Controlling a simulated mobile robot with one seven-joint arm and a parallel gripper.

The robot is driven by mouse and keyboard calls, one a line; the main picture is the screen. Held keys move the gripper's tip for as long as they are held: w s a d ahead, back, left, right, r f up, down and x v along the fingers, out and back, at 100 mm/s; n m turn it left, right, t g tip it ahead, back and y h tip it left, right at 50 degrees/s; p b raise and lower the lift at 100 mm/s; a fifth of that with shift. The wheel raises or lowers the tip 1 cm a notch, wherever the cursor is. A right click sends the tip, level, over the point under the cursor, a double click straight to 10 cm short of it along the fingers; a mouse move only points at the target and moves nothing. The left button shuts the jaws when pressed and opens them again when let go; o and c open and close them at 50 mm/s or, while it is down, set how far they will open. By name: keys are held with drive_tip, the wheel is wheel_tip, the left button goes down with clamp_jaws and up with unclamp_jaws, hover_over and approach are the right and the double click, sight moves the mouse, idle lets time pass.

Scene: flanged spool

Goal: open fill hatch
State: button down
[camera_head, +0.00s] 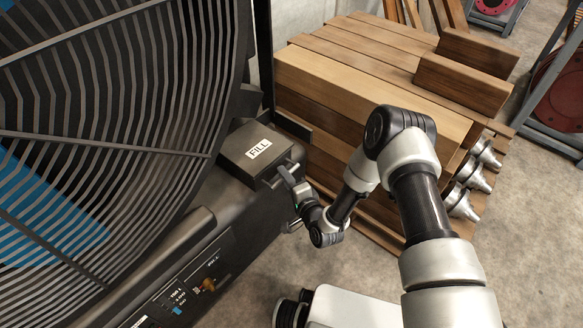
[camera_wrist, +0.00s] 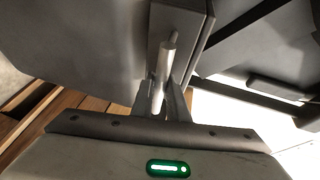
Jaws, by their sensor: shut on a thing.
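The fill hatch (camera_head: 243,150) is a dark box-like lid with a white FILL label (camera_head: 259,148) on top, on the dark machine body left of my arm in the head view. It looks closed. A grey metal handle (camera_wrist: 168,56) stands out from the hatch's front plate in the wrist view. My gripper (camera_head: 283,177) is at the hatch's front side, and in the wrist view its two fingers (camera_wrist: 163,106) are shut on the handle. The handle's lower end is partly hidden between the fingers.
A large round fan grille (camera_head: 110,130) rises left of the hatch. Stacked wooden beams (camera_head: 380,75) stand behind and right of it, close to my arm. Metal flanged parts (camera_head: 472,178) sit by the stack. Concrete floor (camera_head: 530,240) is clear at right.

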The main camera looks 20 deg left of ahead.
sight(276, 187)
drive_tip(key=shift+s+a, duration=0.3)
drive_tip(key=shift+s, duration=0.4)
drive_tip(key=shift+s+a, duration=0.3)
drive_tip(key=shift+s, duration=0.45)
drive_tip(key=shift+s+a, duration=0.3)
drive_tip(key=shift+s, duration=0.4)
drive_tip(key=c, duration=1.7)
unclamp_jaws()
drive_tip(key=p+v, duration=0.2)
drive_tip(key=v, duration=1.5)
drive_tip(key=shift+s+d+r+p, duration=0.1)
drive_tip(key=shift+s+r+p, duration=0.1)
drive_tip(key=shift+p, duration=0.2)
